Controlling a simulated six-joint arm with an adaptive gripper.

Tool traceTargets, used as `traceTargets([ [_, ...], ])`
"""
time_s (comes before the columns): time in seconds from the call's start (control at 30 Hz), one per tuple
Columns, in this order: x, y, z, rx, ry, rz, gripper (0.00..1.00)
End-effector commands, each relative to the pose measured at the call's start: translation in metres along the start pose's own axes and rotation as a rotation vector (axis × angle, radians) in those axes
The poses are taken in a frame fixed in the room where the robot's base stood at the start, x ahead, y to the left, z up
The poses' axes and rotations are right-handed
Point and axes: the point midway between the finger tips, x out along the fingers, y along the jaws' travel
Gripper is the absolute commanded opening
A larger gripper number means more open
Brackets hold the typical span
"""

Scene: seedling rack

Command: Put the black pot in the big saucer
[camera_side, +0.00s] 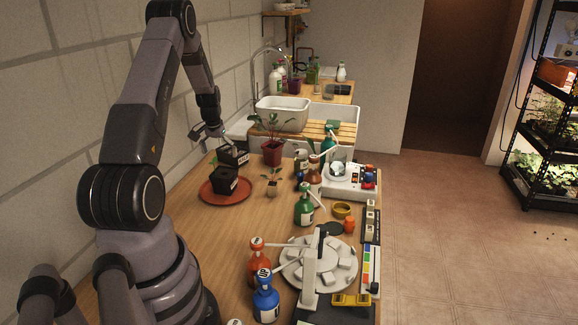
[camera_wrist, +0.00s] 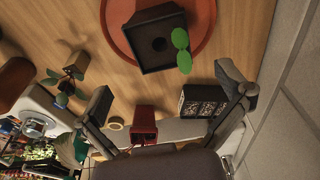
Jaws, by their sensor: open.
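In the wrist view the black pot (camera_wrist: 155,62), with a green two-leaf seedling, shows within the rim of the saucer (camera_wrist: 113,22). It looks upright; its contact with the saucer floor is hidden. My gripper (camera_side: 212,137) is open and empty, above and behind the pot. In the wrist view my gripper's fingers (camera_wrist: 170,100) are spread wide, apart from the pot.
A red pot with a plant (camera_side: 272,153) and a small potted seedling (camera_side: 272,188) stand to the right. Spray bottles crowd the right side. The front-left bench is clear.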

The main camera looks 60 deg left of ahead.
Motion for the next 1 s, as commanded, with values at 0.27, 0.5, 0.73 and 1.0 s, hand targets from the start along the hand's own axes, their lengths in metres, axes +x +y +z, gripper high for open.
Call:
traceTargets([
  [0.27, -0.067, 0.048, -0.002, 0.077, 0.037, 0.008, 1.00],
  [0.5, -0.210, 0.172, 0.061, 0.301, 0.134, 0.052, 1.00],
  [0.73, -0.306, 0.230, 0.186, 0.514, 0.227, 0.125, 1.00],
  [1.0, -0.338, 0.220, 0.309, 0.702, 0.304, 0.220, 1.00],
])
